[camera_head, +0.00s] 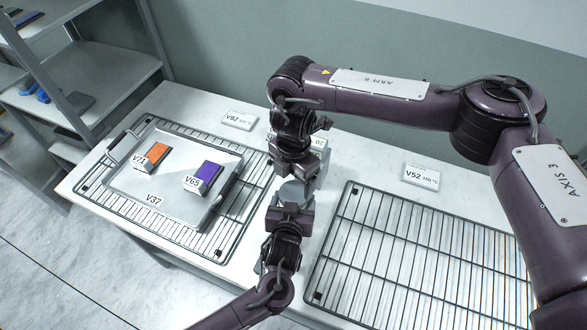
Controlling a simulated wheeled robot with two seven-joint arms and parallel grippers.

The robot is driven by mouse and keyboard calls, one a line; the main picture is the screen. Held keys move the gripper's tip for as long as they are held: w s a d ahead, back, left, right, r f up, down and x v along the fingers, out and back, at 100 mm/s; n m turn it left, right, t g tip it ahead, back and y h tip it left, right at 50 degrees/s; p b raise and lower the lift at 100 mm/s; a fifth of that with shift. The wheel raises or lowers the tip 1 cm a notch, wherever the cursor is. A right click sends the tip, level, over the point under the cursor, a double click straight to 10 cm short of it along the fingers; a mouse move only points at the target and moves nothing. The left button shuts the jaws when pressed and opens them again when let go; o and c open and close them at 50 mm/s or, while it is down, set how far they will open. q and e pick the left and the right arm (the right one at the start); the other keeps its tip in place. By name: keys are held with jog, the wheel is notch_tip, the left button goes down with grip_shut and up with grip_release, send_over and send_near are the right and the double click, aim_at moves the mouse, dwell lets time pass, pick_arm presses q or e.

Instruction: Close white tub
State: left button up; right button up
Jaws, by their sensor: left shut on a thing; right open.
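A small pale grey-white object, which looks like the white tub (291,192), stands near the middle of the table between my two grippers. The grippers hide most of it, so I cannot tell how its lid sits. My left gripper (291,206) reaches up from the bottom and is shut on the tub's near side. My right gripper (298,176) points down from above and behind the tub, with its jaws open close over it. I cannot tell whether it touches the tub.
At left, a grey tray (128,187) on a wire rack (215,238) holds an orange block (152,149) and a purple block (206,174). An empty wire rack (420,265) lies at right. Label cards (421,177) stand behind. A shelf unit (120,65) is at far left.

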aim_at(294, 193)
jog(key=shift+f, duration=2.2)
jog(key=c, duration=0.7)
jog(key=o, duration=1)
jog(key=shift+r, duration=0.1)
